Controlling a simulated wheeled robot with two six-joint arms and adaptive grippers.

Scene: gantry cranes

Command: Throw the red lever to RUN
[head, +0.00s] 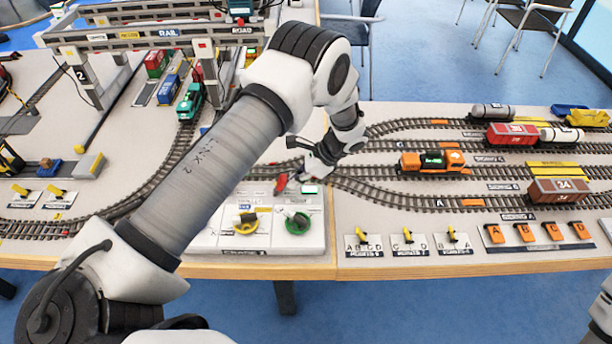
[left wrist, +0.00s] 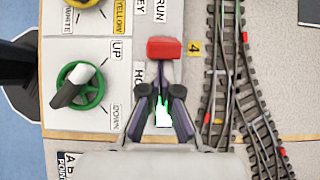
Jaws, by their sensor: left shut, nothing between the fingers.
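The red lever (head: 281,184) stands on the white control panel at the table's front edge. In the left wrist view its red handle (left wrist: 164,48) lies just beyond the fingertips, between the RUN label (left wrist: 160,10) and a partly hidden label starting with HO (left wrist: 138,74). My left gripper (head: 308,172) is right beside the lever in the head view. Its dark fingers in the left wrist view (left wrist: 162,88) are shut with nothing between them. I cannot tell whether they touch the lever. My right gripper is not in view.
A green knob (head: 297,222) and a yellow knob (head: 245,222) sit on the panel's front part. A small green-lit display (head: 310,190) is close by the gripper. Tracks (head: 370,190) run just to the right, with an orange locomotive (head: 433,161) on them.

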